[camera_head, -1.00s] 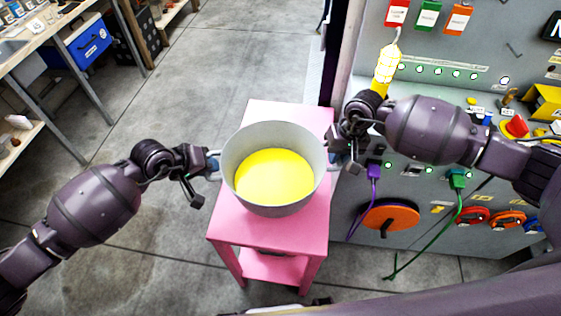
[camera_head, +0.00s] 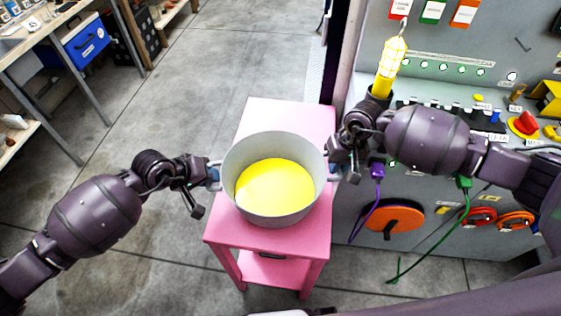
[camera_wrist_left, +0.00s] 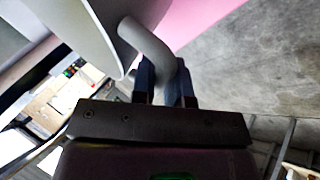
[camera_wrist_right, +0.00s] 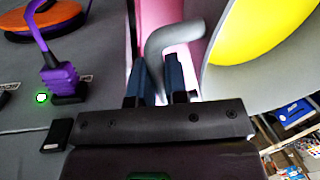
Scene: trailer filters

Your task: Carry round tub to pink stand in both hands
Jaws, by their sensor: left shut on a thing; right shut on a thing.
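The round grey tub (camera_head: 258,214) has a yellow inside bottom and a handle on each side. In the head view it appears upright over the pink stand (camera_head: 262,112); I cannot tell whether it touches the top. My left gripper (camera_head: 214,174) is shut on the tub's left handle, whose grey bend (camera_wrist_left: 148,45) shows between the fingers in the left wrist view. My right gripper (camera_head: 334,172) is shut on the right handle, whose bend (camera_wrist_right: 172,38) shows in the right wrist view. The stand's top shows behind and in front of the tub.
A grey panel wall with plugs, an orange disc (camera_head: 393,217) and a yellow lamp (camera_head: 390,68) stands close on the right, behind my right arm. A workbench with a blue box (camera_head: 87,43) is at the upper left. The floor left of the stand is clear.

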